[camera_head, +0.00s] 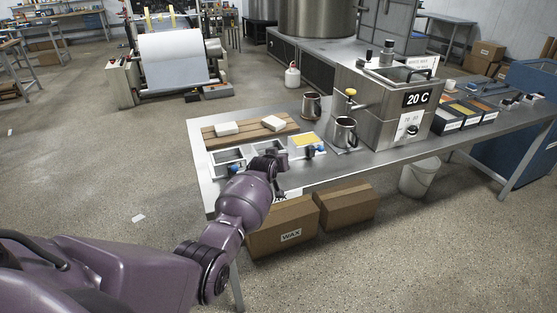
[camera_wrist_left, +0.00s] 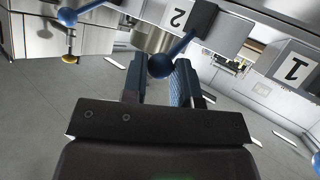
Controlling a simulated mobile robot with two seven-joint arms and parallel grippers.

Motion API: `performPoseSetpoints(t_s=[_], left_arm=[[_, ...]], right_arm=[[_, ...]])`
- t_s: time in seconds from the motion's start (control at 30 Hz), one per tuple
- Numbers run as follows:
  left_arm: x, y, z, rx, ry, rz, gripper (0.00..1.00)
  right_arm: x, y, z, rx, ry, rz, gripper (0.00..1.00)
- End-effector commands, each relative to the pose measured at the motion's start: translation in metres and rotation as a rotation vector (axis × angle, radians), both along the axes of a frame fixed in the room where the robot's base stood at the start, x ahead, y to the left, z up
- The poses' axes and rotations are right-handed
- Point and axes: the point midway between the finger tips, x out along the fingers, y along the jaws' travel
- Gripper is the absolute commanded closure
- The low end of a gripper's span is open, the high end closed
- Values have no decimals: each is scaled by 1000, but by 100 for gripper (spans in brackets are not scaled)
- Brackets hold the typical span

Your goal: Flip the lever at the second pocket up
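The second pocket, a grey block with a label "2" (camera_wrist_left: 178,18), is at the top of the left wrist view. Its lever has a black mount (camera_wrist_left: 204,17) and a rod ending in a blue ball (camera_wrist_left: 161,65). My left gripper (camera_wrist_left: 161,76) is open, with one finger on each side of the ball in the picture. Contact cannot be told. In the head view my left gripper (camera_head: 270,164) is at the table's near edge and hides this lever. My right gripper is not in view.
Pocket "1" (camera_wrist_left: 297,66) is at the right of the wrist view. Another blue-ball lever (camera_wrist_left: 68,17) is at the left. On the table (camera_head: 345,170) stand white blocks on a wooden board (camera_head: 250,134), metal mugs (camera_head: 345,132) and a tank marked 20 C (camera_head: 385,110).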

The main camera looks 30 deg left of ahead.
Motion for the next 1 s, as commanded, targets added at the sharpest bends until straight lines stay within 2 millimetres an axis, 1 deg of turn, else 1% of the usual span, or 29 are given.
performPoseSetpoints(t_s=[0.03, 0.1, 0.17, 0.43, 0.57, 0.67, 0.83, 1.0], left_arm=[[1, 1, 3, 1, -5, 1, 67], [1, 1, 3, 1, -5, 1, 56], [1, 1, 2, 1, -5, 1, 48], [0, 0, 1, 1, -3, 1, 48], [-4, 0, 3, 1, -2, 0, 48], [-10, -2, 6, 1, -4, 0, 48], [-27, -4, 14, 1, -4, 1, 48], [-45, -8, 22, 1, -4, 1, 48]], right_arm=[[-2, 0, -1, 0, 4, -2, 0], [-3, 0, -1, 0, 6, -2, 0], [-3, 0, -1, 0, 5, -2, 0], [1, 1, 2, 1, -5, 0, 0], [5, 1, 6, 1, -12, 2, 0], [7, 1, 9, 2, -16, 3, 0], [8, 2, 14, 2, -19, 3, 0], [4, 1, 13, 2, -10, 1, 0]])
